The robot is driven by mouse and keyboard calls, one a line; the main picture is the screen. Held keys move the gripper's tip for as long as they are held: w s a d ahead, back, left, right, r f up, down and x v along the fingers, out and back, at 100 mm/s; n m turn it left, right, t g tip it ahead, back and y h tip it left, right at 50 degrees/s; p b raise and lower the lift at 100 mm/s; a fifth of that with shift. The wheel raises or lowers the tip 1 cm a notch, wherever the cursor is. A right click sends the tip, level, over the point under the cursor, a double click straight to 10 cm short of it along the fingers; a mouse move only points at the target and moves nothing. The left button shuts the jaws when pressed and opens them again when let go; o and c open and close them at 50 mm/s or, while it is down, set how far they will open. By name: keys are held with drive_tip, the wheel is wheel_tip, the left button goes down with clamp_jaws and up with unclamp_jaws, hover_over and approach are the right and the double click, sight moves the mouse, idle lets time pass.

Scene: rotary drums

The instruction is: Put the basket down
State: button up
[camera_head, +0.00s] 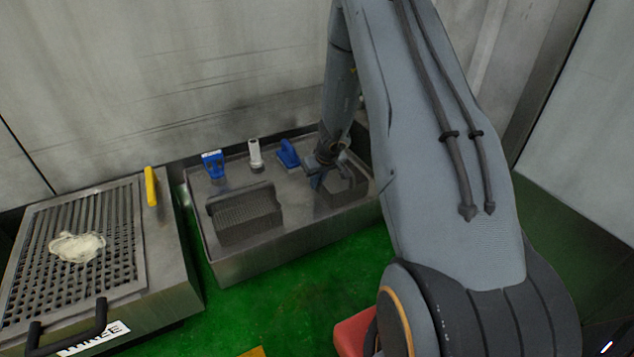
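My gripper (322,163) points down over the right part of a metal station (232,265). It is small and dark, and its fingers cannot be made out clearly. A dark basket-like frame (352,186) is right below and beside it, in or at the right opening of the station. A small blue part (317,181) shows just under the gripper. Whether the gripper holds it, or touches the frame, cannot be told. A second dark mesh basket or mesh-lined well (246,214) is in the left part of the station.
Two blue fittings (212,164) (288,154) and a pale cylinder (255,154) stand along the station's back. A slotted metal unit (120,225) with a pale lump (77,247), a yellow handle (151,186) and a black handle (68,330) is left. Green floor (290,300) lies in front; walls stand behind.

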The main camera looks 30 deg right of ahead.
drive_tip(key=shift+o, duration=1.1)
drive_tip(key=shift+r, duration=0.1)
